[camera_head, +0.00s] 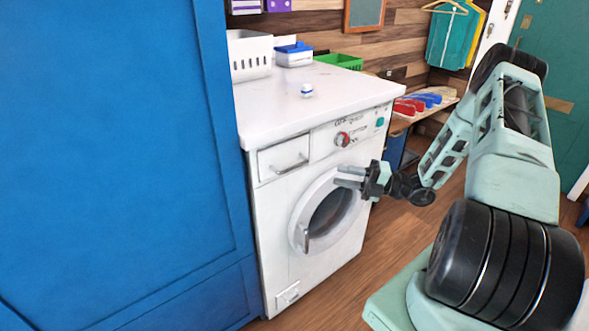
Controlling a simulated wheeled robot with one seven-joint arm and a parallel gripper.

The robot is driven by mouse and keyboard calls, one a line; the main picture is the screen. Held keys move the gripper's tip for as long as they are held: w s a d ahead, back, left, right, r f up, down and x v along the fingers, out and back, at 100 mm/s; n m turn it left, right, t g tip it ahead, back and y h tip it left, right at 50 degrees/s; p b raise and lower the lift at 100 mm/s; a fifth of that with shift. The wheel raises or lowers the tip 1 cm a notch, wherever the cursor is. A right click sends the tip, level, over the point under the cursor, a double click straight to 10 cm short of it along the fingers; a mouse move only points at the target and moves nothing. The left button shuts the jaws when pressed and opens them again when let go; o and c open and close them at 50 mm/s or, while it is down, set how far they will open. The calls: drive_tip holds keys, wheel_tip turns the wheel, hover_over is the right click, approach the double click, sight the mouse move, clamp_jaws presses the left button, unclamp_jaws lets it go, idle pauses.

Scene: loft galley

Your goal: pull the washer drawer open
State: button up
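The white washer (278,230) stands beside the blue cabinet. Its drawer (268,164) is at the upper left of the front and looks shut, flush with the panel. A grey bar handle (290,166) runs across the drawer front. My gripper (337,176) is in front of the washer, near the top of the round door (302,217), to the right of the drawer and slightly lower. Its two fingers point left, spread apart with nothing between them. It is apart from the drawer handle; I cannot tell whether it touches the door.
A large blue cabinet (120,150) fills the left side, close to the washer. On the washer top are a white basket (250,58), a blue-and-white box (294,56) and a small white-and-blue item (307,90). Wooden floor (395,245) is open to the washer's right.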

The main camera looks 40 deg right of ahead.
sight(293, 168)
drive_tip(key=x, duration=1.4)
drive_tip(key=shift+a, duration=0.15)
clamp_jaws()
